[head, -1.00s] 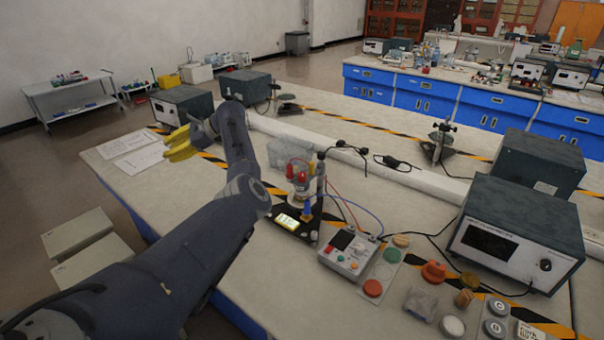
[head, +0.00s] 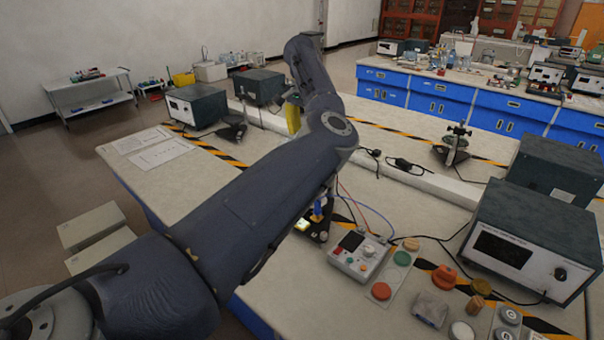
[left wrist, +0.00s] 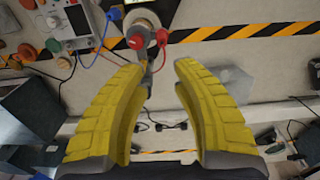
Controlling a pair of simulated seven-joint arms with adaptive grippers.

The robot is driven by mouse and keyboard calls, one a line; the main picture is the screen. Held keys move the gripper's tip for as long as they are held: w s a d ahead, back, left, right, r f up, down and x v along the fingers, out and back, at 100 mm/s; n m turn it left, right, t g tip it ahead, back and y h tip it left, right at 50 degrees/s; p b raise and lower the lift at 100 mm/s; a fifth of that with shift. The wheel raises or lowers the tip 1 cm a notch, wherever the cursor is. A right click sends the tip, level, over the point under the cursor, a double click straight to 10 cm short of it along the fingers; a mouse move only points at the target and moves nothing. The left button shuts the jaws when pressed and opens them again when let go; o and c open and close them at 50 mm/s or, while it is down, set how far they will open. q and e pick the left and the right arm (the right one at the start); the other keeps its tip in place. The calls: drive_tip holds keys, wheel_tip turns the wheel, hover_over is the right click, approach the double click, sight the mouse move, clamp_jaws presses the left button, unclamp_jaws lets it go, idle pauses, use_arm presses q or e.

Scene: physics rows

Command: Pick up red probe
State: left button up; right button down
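My left gripper (left wrist: 160,68) is open in the left wrist view, its two yellow fingers wide apart. Just beyond the fingertips, two red-capped pieces, one on the left (left wrist: 136,41) and one on the right (left wrist: 162,37), sit at a pale round device (left wrist: 148,20). I cannot tell which is the red probe. A grey rod from the device lies between the fingers, and nothing is visibly gripped. In the head view my arm hides the red pieces and most of the left gripper; part of a yellow finger (head: 293,118) shows. My right gripper is not in view.
A control box (head: 358,255) with red and blue leads stands right of my arm. A blue plug (head: 317,209) is close to the arm. Orange and green discs, a large meter (head: 525,240) and a clamp stand (head: 455,142) are further right. Papers (head: 150,147) lie left.

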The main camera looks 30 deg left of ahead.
use_arm(q)
wheel_tip(320, 180, down, 8)
drive_tip(key=shift+r, duration=0.25)
drive_tip(key=shift+s+a+f, duration=0.1)
drive_tip(key=shift+f, duration=1.35)
drive_tip(key=shift+a+f, duration=0.1)
drive_tip(key=shift+f, duration=1.35)
drive_tip(key=shift+c, duration=0.6)
clamp_jaws()
